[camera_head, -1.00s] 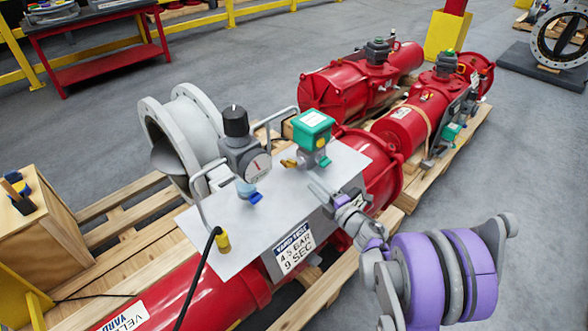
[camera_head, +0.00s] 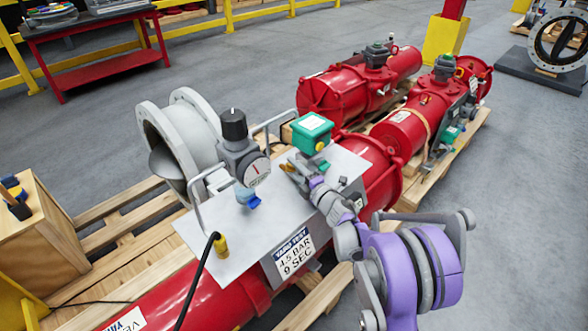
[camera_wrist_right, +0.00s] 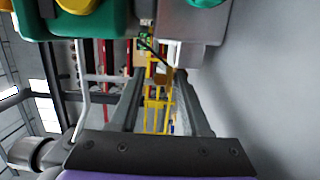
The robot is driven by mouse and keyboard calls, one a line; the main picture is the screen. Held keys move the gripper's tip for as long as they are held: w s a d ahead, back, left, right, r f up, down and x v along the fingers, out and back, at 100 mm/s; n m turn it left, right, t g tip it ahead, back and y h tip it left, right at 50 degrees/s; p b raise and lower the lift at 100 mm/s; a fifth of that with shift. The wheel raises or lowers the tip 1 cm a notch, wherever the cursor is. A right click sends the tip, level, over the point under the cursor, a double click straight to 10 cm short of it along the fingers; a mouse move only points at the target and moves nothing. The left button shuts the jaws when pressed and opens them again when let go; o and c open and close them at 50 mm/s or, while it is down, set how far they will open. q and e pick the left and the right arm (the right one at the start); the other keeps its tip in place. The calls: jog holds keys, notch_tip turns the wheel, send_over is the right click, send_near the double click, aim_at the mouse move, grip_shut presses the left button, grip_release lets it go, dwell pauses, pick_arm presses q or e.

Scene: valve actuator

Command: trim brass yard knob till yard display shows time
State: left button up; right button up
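The brass knob is largely hidden behind my right gripper (camera_head: 292,168), beneath the green-cased unit (camera_head: 310,133) on the grey panel. The unit's top carries a pale display face (camera_head: 313,123), whose reading is too small to make out. My right gripper is at the knob's place, its two fingers apart. In the right wrist view the gripper (camera_wrist_right: 157,88) shows a gap between its fingers, with yellow structure visible through it. The green casing (camera_wrist_right: 110,20) is close above the fingers. I cannot tell whether a finger touches the knob. My left gripper is out of view.
A black-knobbed regulator with a gauge (camera_head: 256,172) and bent grey tube handles stand left of my right gripper. Red actuators (camera_head: 350,90) lie on pallets behind.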

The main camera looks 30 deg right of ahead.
grip_shut()
jog(key=shift+d, duration=0.15)
jog(key=n+y, duration=0.1)
jog(key=y, duration=0.1)
jog(key=shift+w+d+n+g+y, duration=0.2)
jog(key=shift+n+g+y, duration=0.1)
jog(key=shift+n+g, duration=0.1)
jog(key=shift+r+n+g+y, duration=0.1)
jog(key=shift+n+g+y, duration=0.7)
jog(key=shift+n+y, duration=0.65)
jog(key=shift+m+y, duration=0.25)
jog(key=shift+o, duration=0.2)
grip_release()
jog(key=shift+s, duration=0.1)
jog(key=shift+o, duration=0.2)
